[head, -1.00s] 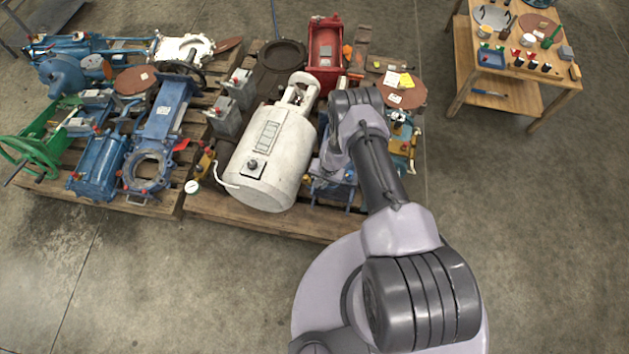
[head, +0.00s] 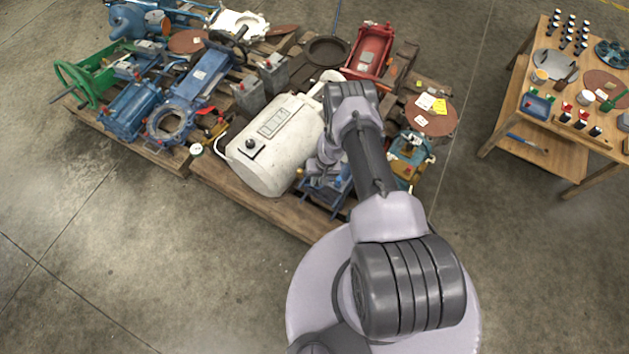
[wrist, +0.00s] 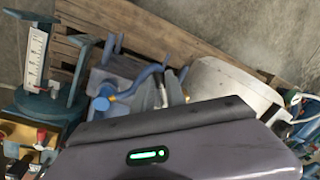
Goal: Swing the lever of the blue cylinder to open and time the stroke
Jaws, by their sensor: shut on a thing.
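In the wrist view my gripper (wrist: 164,92) has its two dark fingertips close together beside a curved blue bar (wrist: 130,88), which looks like the lever. The fingers are shut on a small part there, mostly hidden by my gripper body. A blue assembly (wrist: 102,78) stands on the pallet just left of the fingers; I cannot tell how much of it is the cylinder. In the head view blue parts (head: 328,192) show at the pallet's front edge, partly covered by my arm. My gripper there is small and mostly hidden beside the white tank.
The white tank (head: 275,145) lies close to the left of my arm. A blue stand with a white scale (wrist: 35,60) is at the left in the wrist view. Other valves and cylinders crowd the pallets (head: 250,198). A wooden table (head: 515,110) stands right. The front floor is clear.

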